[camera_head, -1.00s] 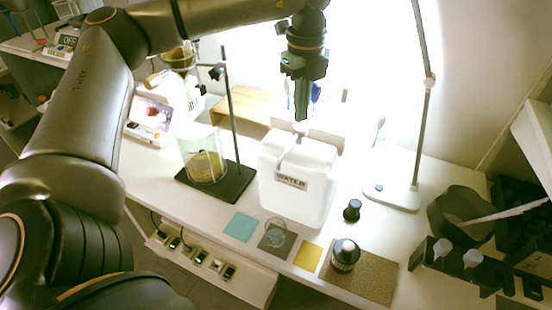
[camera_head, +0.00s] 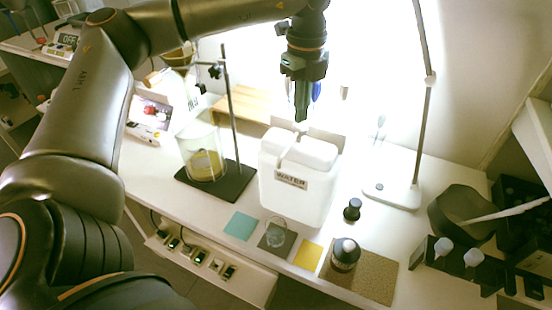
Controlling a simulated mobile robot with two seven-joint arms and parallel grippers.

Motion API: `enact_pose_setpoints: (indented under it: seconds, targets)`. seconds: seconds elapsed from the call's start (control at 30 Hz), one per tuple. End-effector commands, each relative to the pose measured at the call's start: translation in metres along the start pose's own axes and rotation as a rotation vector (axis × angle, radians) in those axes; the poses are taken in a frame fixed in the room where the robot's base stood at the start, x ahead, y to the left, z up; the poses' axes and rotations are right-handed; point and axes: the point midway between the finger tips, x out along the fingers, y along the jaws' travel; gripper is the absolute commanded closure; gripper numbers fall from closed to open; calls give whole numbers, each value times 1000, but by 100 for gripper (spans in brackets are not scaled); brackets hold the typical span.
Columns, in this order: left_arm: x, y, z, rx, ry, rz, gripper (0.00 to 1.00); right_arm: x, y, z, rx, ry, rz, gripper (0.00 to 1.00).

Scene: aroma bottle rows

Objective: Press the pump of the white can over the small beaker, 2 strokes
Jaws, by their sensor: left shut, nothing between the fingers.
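The white can (camera_head: 297,200) labelled WATER stands upright on the white bench at the centre. Its pump (camera_head: 299,132) is at the top, pale against the bright background and hard to make out. My left gripper (camera_head: 301,116) is shut and empty, pointing down right over the pump; I cannot tell whether it touches. The small beaker (camera_head: 275,233) is clear glass and stands on a dark grey square in front of the can. My right gripper is not in view.
A large glass beaker (camera_head: 203,163) with yellowish content stands on a dark stand base left of the can. Teal (camera_head: 240,225) and yellow (camera_head: 307,256) squares flank the grey one. A dark bottle (camera_head: 345,256), a black cap (camera_head: 352,209) and a lamp base (camera_head: 392,195) are to the right.

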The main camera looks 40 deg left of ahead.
Motion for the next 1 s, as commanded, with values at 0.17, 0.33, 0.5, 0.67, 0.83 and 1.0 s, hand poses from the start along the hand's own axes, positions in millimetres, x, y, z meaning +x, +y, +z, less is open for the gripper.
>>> enact_pose_setpoints:
  seconds: [0.17, 0.33, 0.5, 0.67, 0.83, 1.0]
  targets:
    - [8, 0, 0, 0, 0, 0, 100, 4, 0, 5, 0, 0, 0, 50]
    - [14, 0, 0, 0, 0, 0, 100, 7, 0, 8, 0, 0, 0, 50]
    - [21, 0, 0, 0, 0, 1, 100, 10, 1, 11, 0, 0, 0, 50]
    - [27, 0, 0, 0, 1, 3, 100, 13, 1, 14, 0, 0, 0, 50]
    - [27, 1, 0, 0, 1, 4, 100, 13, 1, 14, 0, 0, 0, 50]
    - [26, 1, 0, 0, 1, 5, 100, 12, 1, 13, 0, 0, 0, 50]
